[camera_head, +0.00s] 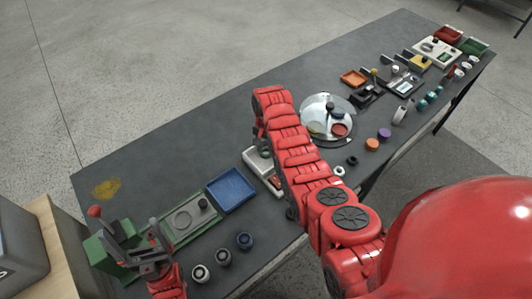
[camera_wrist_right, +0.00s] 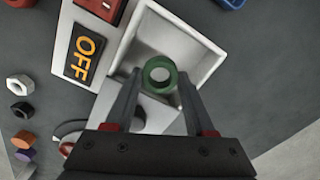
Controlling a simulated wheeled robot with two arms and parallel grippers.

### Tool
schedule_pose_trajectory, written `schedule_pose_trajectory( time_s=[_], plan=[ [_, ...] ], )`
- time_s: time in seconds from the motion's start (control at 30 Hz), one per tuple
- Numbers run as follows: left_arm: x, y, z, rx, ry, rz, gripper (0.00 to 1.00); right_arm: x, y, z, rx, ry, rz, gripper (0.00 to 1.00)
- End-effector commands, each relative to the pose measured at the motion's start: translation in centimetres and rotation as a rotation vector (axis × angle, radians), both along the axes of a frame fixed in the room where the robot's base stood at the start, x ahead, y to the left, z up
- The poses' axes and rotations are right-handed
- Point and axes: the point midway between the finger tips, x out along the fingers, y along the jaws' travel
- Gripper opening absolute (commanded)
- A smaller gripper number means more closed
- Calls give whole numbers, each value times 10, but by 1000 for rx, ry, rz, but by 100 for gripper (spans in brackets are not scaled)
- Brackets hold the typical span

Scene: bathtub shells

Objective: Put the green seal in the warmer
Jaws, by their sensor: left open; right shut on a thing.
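The green seal (camera_wrist_right: 151,86), a ring with a round hole, is in the right wrist view. My right gripper (camera_wrist_right: 160,82) is shut on it, a finger at each side. It is over the open white square tray of the warmer (camera_wrist_right: 207,61), whose panel reads OFF. I cannot tell how high the seal is above the tray floor. In the head view the warmer (camera_head: 253,158) is partly hidden by my right arm, and the right gripper and seal cannot be made out. My left gripper (camera_head: 142,234) is open at the lower left, by a green fixture.
A blue tray (camera_head: 232,189) and a green plate fixture (camera_head: 184,219) lie left of the warmer. Several dark and grey rings (camera_head: 223,257) stand near the front edge. A round silver dish (camera_head: 313,104) and other parts fill the right side. The table's back left is mostly clear.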

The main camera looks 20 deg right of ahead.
Motion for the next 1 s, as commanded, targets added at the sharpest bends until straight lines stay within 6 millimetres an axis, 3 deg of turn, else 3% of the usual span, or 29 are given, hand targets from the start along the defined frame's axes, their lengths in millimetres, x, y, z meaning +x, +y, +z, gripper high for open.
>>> schedule_pose_trajectory(
  time_s=[0.47, 0.87, 0.9, 1.0],
  plan=[
    [0, 0, 5, 0, 0, 0, 98, -1, 0, -35, 0, 1, 0, 2],
    [0, 0, -1, 0, 0, 0, 98, 0, 0, -41, 0, -3, 0, 2],
    [0, 0, 1, 0, 0, 0, 98, 0, 0, -40, 0, -3, -1, 60],
    [0, 0, 2, 0, 0, 0, 98, 0, 0, -39, 0, -3, 0, 78]
  ],
)
